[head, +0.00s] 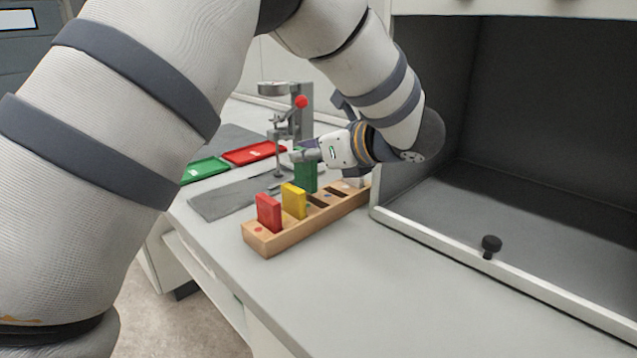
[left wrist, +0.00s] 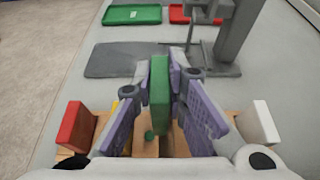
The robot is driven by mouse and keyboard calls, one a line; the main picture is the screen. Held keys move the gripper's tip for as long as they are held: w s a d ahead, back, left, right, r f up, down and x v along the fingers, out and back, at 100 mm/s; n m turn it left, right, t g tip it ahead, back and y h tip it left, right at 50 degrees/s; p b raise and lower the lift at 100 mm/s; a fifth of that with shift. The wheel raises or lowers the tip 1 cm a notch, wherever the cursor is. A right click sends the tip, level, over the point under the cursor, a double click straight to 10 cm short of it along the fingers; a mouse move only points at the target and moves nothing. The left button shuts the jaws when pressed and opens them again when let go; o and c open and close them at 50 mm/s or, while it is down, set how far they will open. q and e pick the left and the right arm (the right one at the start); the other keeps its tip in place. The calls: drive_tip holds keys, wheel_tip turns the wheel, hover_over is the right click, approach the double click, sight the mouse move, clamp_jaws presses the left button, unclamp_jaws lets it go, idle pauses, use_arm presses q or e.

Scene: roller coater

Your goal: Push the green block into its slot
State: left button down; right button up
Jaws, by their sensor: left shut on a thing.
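My left gripper (head: 299,156) is shut on the green block (head: 306,177) and holds it upright over the wooden rack (head: 290,236). In the left wrist view the green block (left wrist: 160,95) is pinched between the two finger pads (left wrist: 161,88). A green dot (left wrist: 149,135) shows on the rack close to it. Dark empty slots (head: 336,192) show in the rack to the right of the block. I cannot tell whether the block's lower end touches the rack. My right gripper is in neither view.
A red block (head: 268,213) and a yellow block (head: 293,201) stand in the rack; a white block (left wrist: 262,119) is at its other end. Behind are a grey press stand (head: 306,105), a green tray (head: 205,169) and a red tray (head: 254,152). The front counter is clear.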

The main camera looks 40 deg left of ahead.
sight(316, 181)
use_arm(q)
drive_tip(key=shift+w+d+f, duration=0.25)
drive_tip(key=shift+d+f, duration=0.3)
drive_tip(key=shift+f, duration=0.2)
drive_tip(key=f, duration=0.3)
drive_tip(key=shift+w+d+f, duration=0.1)
drive_tip(key=shift+d+f, duration=0.2)
drive_tip(key=shift+f, duration=0.1)
drive_tip(key=shift+r, duration=0.1)
drive_tip(key=c, duration=1.6)
unclamp_jaws()
drive_tip(key=v, duration=1.2)
drive_tip(key=shift+b, duration=0.3)
